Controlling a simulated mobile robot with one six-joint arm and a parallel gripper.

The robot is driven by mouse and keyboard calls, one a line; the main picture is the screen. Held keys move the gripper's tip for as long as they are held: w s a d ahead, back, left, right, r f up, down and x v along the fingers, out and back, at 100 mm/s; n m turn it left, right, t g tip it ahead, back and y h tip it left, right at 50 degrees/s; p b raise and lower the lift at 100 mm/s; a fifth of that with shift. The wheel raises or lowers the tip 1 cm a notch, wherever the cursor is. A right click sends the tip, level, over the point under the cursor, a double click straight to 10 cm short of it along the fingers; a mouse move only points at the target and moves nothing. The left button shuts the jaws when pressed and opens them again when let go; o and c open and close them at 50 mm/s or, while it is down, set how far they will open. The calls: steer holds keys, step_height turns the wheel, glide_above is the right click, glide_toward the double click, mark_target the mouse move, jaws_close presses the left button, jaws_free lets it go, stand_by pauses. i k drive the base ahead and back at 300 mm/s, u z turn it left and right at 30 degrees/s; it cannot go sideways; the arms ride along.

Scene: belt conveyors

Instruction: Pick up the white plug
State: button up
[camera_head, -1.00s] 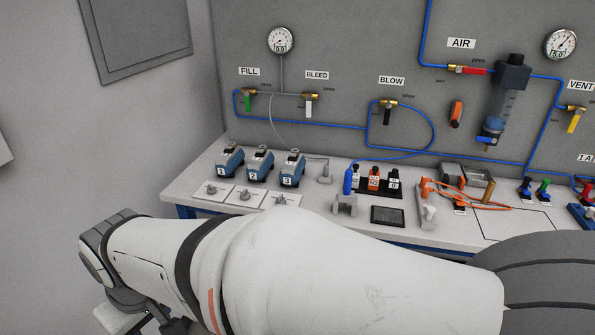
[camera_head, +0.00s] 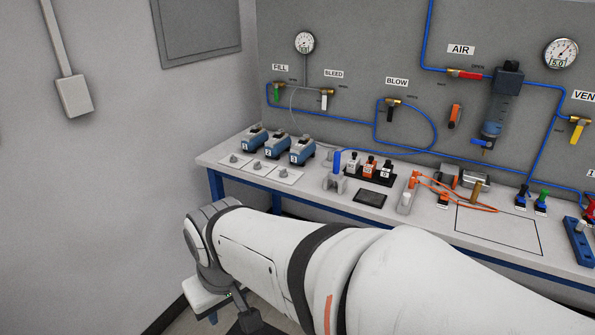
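I cannot pick out one sure white plug. A black rack (camera_head: 371,175) on the bench holds several small upright pieces: a whitish one (camera_head: 353,162) at its left, an orange one (camera_head: 370,167), and a dark one with a pale label (camera_head: 387,171). A white upright piece (camera_head: 406,202) stands to the right of the rack, near the orange cable. A blue plug (camera_head: 521,198) and a green plug (camera_head: 541,202) stand farther right. My white arm crosses the lower part of the picture in front of the bench.
The bench (camera_head: 325,207) runs along the grey panel with blue hoses and gauges. Blue pumps (camera_head: 276,147) stand at its left end. A dark flat tablet (camera_head: 369,196) lies near the front edge. An outlined bare area (camera_head: 498,230) is at the right.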

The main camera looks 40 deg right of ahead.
mark_target(407, 196)
steer(key=z, duration=1.7)
steer(key=i, duration=1)
